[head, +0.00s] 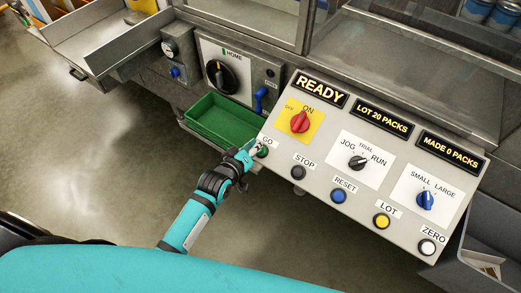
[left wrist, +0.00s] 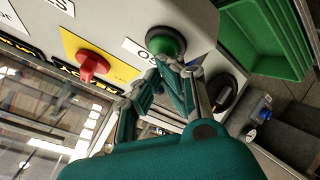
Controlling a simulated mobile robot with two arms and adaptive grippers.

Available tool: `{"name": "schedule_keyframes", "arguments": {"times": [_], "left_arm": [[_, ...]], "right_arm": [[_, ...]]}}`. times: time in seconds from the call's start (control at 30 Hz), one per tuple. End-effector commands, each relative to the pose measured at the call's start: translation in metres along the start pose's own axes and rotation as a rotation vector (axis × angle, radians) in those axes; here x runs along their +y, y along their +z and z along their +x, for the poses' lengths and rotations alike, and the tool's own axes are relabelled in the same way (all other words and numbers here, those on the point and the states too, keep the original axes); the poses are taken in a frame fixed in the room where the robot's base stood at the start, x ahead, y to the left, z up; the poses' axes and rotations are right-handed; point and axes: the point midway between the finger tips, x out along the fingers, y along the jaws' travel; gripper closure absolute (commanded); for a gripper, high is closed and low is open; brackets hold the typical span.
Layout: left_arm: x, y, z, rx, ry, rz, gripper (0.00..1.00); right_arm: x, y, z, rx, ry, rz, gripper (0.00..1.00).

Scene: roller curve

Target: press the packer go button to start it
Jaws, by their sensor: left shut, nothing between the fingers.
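The packer's sloped grey control panel (head: 325,185) carries the green GO button (head: 263,152) at its left edge, under the GO label. My left gripper (head: 251,147) is shut and empty, with its fingertips right at the GO button and partly covering it. In the left wrist view the round green GO button (left wrist: 165,41) shows just beyond the fingertips of my left gripper (left wrist: 170,64). I cannot tell whether they touch it. The display (head: 320,88) reads READY, and another (head: 450,151) reads MADE 0 PACKS. My right gripper is not in view.
The black STOP button (head: 298,172), blue RESET button (head: 338,196) and red ON switch (head: 299,121) sit close by on the panel. A green tray (head: 215,122) lies behind the gripper. The floor at the left is clear.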

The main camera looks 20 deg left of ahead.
Motion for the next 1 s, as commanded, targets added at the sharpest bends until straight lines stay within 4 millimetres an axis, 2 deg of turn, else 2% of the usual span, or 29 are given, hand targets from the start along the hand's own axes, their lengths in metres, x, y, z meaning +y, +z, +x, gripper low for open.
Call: {"name": "schedule_keyframes", "arguments": {"times": [0.7,1.0], "left_arm": [[-0.002,0.002,0.004,-0.001,-0.001,-0.001,1.0],[0.004,-0.003,-0.006,-0.001,-0.001,-0.001,1.0]], "right_arm": [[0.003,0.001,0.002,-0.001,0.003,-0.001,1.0],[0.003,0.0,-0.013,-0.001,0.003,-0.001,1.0]]}}
